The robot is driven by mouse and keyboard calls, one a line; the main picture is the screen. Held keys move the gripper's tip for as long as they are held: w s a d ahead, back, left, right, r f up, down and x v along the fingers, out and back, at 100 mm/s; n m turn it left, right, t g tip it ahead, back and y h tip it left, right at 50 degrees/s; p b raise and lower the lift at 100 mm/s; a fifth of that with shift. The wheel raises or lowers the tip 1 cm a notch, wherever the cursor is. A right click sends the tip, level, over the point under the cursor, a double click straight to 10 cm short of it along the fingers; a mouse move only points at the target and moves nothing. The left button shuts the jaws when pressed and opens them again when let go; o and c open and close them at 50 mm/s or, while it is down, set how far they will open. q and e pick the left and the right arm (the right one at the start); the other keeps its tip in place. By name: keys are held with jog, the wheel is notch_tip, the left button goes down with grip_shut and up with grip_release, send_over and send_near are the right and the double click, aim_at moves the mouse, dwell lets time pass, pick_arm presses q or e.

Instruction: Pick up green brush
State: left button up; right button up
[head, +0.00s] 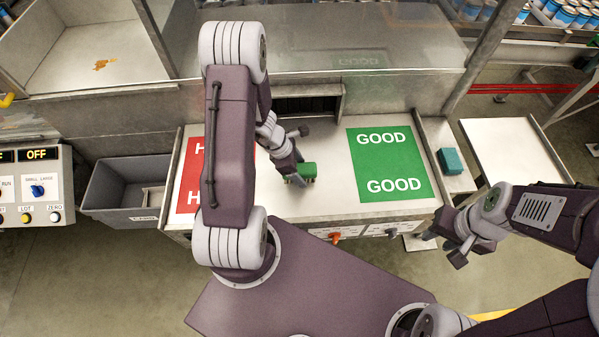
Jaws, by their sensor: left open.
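The green brush (308,170) lies on the light worktop between the red sheet and the green GOOD sheet. My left gripper (298,155) is open over the worktop, with one finger beside the brush and partly covering it. Whether that finger touches the brush I cannot tell. My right gripper (443,246) is open and empty, in front of the worktop's right corner.
The green GOOD sheet (388,164) lies on the right of the worktop, and the red sheet (188,178) on the left, partly hidden by my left arm. A teal block (451,161) sits on the right ledge. A grey bin (112,196) stands at left.

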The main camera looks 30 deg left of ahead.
pick_arm(q)
jog(key=c, duration=1.5)
jog(key=shift+r, duration=0.1)
